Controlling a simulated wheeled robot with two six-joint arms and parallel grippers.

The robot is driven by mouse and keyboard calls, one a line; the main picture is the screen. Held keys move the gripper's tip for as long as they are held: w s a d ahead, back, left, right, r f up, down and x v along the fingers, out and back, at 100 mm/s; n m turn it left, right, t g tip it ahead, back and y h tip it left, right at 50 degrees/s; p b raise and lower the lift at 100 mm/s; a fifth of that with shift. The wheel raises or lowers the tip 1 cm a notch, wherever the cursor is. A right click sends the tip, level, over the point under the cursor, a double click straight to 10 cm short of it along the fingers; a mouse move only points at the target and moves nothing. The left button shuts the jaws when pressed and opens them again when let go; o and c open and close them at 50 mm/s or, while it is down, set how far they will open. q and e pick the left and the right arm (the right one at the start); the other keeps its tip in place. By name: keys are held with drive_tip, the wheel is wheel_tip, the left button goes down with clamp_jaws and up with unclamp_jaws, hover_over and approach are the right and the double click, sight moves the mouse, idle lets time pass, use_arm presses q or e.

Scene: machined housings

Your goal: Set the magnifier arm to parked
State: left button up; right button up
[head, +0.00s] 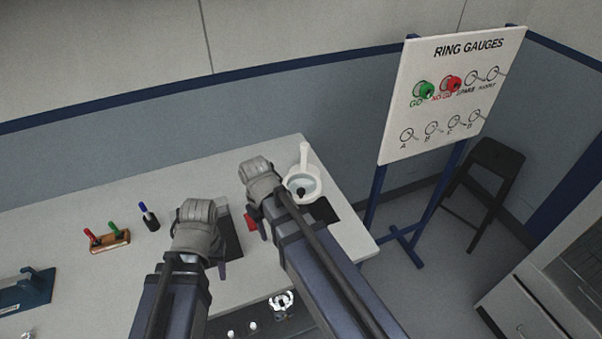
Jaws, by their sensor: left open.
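The magnifier (303,179) stands near the right end of the pale table, with a white ring around a clear lens and a white upright piece behind it. A small dark knob shows at the ring. I cannot tell its set position. My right gripper (260,178) is just left of the ring and hides part of its surroundings; its fingers are hidden, and I cannot tell whether it touches the magnifier. My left gripper (197,228) is open over the table, further left and apart from the magnifier.
The table (360,240) also holds a wooden block with red and green pens (108,240), a blue-capped marker (148,217), a blue fixture (26,290) and a red piece (250,222). A ring gauge board (450,95) and black stool (490,175) stand right.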

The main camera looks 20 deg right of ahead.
sight(301, 190)
drive_tip(key=o, duration=0.3)
drive_tip(key=shift+y, duration=0.4)
drive_tip(key=w+d+r+p, duration=0.2)
drive_tip(key=w+d+r, duration=0.1)
drive_tip(key=d, duration=0.1)
drive_tip(key=w+d+r+p, duration=0.2)
drive_tip(key=w+d+r, duration=0.1)
drive_tip(key=d, duration=0.1)
drive_tip(key=w+d+r+p, duration=0.3)
drive_tip(key=w+d, duration=0.1)
drive_tip(key=shift+d+r, duration=0.2)
drive_tip(key=shift+r, duration=0.05)
use_arm(q)
wheel_tip(301, 190, up, 10)
use_arm(e)
drive_tip(key=shift+o, duration=0.2)
drive_tip(key=shift+d, duration=0.35)
wheel_tip(301, 190, down, 8)
drive_tip(key=b, duration=0.7)
drive_tip(key=shift+b, duration=0.4)
use_arm(q)
wheel_tip(301, 190, down, 8)
drive_tip(key=shift+f, duration=0.15)
use_arm(e)
drive_tip(key=shift+r, duration=0.1)
clamp_jaws()
